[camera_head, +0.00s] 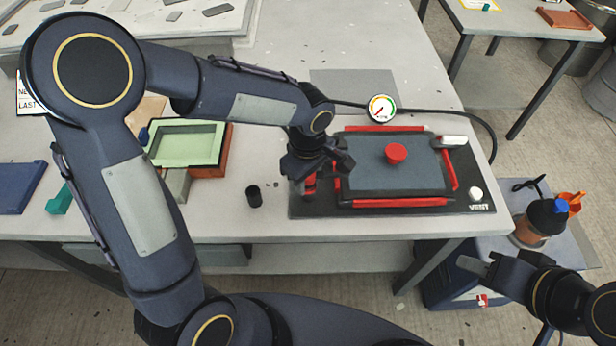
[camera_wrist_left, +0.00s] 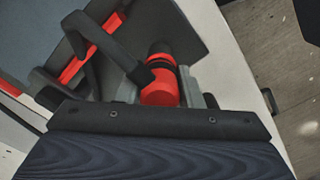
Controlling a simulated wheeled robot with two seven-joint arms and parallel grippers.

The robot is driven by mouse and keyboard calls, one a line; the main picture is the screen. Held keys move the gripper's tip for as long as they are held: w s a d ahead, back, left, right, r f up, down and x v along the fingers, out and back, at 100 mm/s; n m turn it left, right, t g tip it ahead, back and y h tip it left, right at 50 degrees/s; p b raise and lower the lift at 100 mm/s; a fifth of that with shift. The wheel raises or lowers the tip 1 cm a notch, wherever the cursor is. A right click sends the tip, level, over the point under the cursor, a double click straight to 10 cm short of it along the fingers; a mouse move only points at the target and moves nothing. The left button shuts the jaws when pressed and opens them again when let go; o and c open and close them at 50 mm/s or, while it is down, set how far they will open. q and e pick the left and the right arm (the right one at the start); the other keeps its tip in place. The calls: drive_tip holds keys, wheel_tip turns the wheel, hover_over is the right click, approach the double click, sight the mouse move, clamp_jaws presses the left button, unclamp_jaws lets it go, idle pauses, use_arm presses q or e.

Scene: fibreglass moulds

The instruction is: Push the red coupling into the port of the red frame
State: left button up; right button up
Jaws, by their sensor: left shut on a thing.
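The red frame (camera_head: 400,203) edges a dark grey panel on a black board, at the right of the bench in the head view; part of its red edge (camera_wrist_left: 75,68) shows in the left wrist view. My left gripper (camera_head: 312,180) is at the frame's left side, shut on the red coupling (camera_wrist_left: 160,92). The coupling also shows as a small red patch below the jaws in the head view (camera_head: 310,184). A dark ring and end show on it. I cannot make out the port or whether the coupling touches it. My right gripper (camera_head: 484,275) hangs at lower right, its jaw gap unclear.
A red knob (camera_head: 396,153) stands on the panel. A gauge (camera_head: 382,108) with a black hose lies behind the frame. A white vent knob (camera_head: 475,193) is at the board's right. A black cup (camera_head: 254,196) and a green-lined mould (camera_head: 188,143) stand to the left.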

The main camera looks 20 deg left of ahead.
use_arm(q)
drive_tip(key=shift+f, duration=0.25)
drive_tip(key=o, duration=1.1)
drive_tip(key=shift+r, duration=0.1)
drive_tip(key=shift+c, duration=0.2)
drive_tip(key=shift+r, duration=0.1)
wheel_tip(320, 180, up, 8)
drive_tip(key=shift+f, duration=0.2)
